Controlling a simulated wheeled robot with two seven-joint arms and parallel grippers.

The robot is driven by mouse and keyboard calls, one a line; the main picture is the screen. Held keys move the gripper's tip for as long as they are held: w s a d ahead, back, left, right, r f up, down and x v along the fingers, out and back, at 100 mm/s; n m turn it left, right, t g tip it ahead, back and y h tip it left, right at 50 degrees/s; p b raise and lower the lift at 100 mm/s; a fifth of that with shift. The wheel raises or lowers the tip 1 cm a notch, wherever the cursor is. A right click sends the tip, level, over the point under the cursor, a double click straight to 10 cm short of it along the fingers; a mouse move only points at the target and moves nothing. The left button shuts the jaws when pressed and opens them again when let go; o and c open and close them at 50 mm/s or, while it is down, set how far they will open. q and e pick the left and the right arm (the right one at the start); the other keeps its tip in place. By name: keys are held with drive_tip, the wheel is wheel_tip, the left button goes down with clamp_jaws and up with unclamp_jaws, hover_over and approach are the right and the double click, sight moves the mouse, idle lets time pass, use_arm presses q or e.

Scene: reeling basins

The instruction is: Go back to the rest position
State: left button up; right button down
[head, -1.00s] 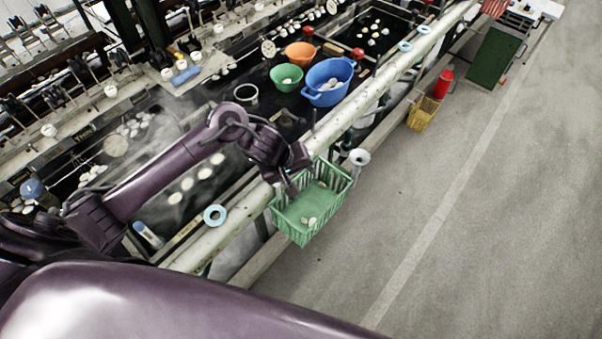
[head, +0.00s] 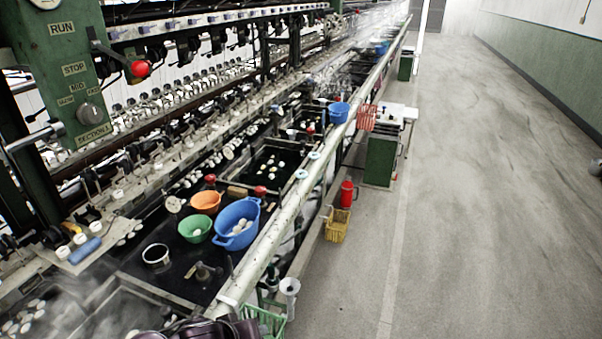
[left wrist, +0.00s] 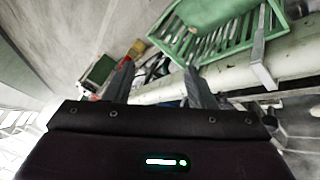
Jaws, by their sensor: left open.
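My left gripper (left wrist: 158,68) shows in the left wrist view with its two fingers apart and nothing between them. The green slatted basket (left wrist: 212,38) lies beyond the fingertips in that view, beside a pale rail (left wrist: 230,78), and the gripper is apart from it. In the head view only a dark purple part of my left arm shows at the bottom edge, and the fingers are not seen. The basket's corner (head: 268,321) shows beside that arm, mostly cut off by the frame. My right gripper is in neither view.
The reeling bench holds a blue basin (head: 237,224), a green bowl (head: 195,229) and an orange bowl (head: 205,202). A yellow basket (head: 338,227) and red extinguisher (head: 347,195) stand beyond the long rail (head: 262,252).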

use_arm(q)
drive_tip(key=s+a+r+m+g+y, duration=0.1)
drive_tip(key=s+a+r+m+g, duration=0.1)
drive_tip(key=s+a, duration=0.35)
drive_tip(key=s+a+r+m+g+y, duration=0.1)
drive_tip(key=s+a+r+m, duration=0.15)
drive_tip(key=s, duration=0.65)
wheel_tip(320, 180, down, 31)
drive_tip(key=s+g+b, duration=0.1)
drive_tip(key=b, duration=0.2)
drive_tip(key=s+a+f+g+b, duration=0.1)
drive_tip(key=s+a+f, duration=0.2)
drive_tip(key=s+f, duration=1.7)
wheel_tip(320, 180, down, 3)
drive_tip(key=shift+s+r+m+g+y+b, duration=0.1)
drive_tip(key=shift+s+m+g+y+b, duration=0.25)
drive_tip(key=shift+m, duration=0.1)
drive_tip(key=shift+a, duration=0.1)
